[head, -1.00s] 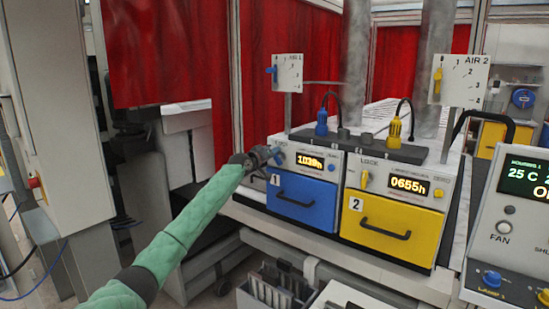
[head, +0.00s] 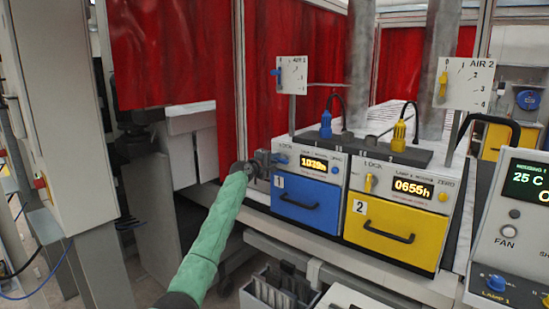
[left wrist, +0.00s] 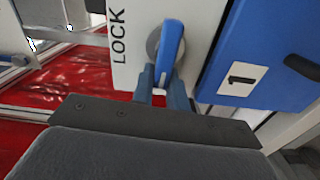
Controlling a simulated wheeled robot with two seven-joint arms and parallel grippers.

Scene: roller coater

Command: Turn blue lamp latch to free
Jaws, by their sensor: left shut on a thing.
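The blue lamp latch (head: 281,160) is on the white front panel of lamp unit 1, left of its lit display and above the blue drawer. In the left wrist view the latch (left wrist: 172,42) is a blue lever on a round grey base, beside the word LOCK. My left gripper (head: 273,158) is at the latch from the left. In the left wrist view its fingers (left wrist: 163,90) are shut on the free end of the lever. The lever points toward my gripper, lying roughly sideways in the head view. My right gripper is not in view.
The blue drawer (head: 308,201) is closed below the latch. Unit 2, with its yellow latch (head: 370,183) and yellow drawer (head: 392,232), stands to the right. Blue (head: 326,124) and yellow (head: 398,134) plugs stand on top. The AIR 1 dial plate (head: 292,74) rises above unit 1.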

